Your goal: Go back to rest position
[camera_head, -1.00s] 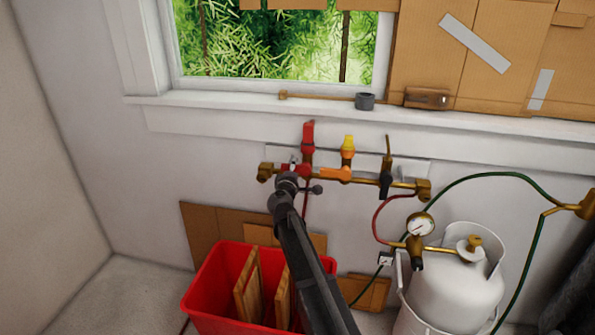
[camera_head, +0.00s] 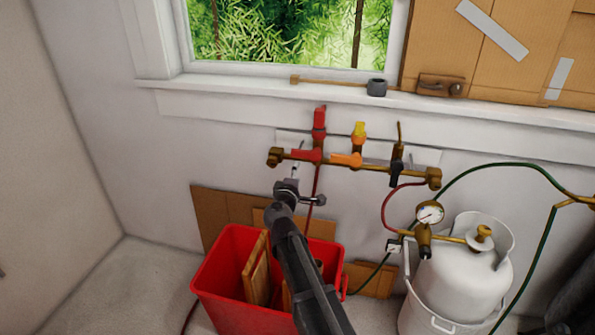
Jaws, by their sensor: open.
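My gripper (camera_head: 299,170) is at the end of my dark arm, just below the left part of a brass gas manifold (camera_head: 372,169) on the wall. Its thin fingers point up toward the red valve handle (camera_head: 307,155). The gripper looks empty and open; whether a fingertip touches the handle I cannot tell. My arm runs from the bottom middle up to the wall and hides part of the red bin.
A red bin (camera_head: 222,290) with wooden boards stands below my arm. A white gas tank (camera_head: 462,282) with a gauge (camera_head: 430,213) and hoses stands at right. A window sill (camera_head: 230,90) juts out above the manifold. The floor at left is clear.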

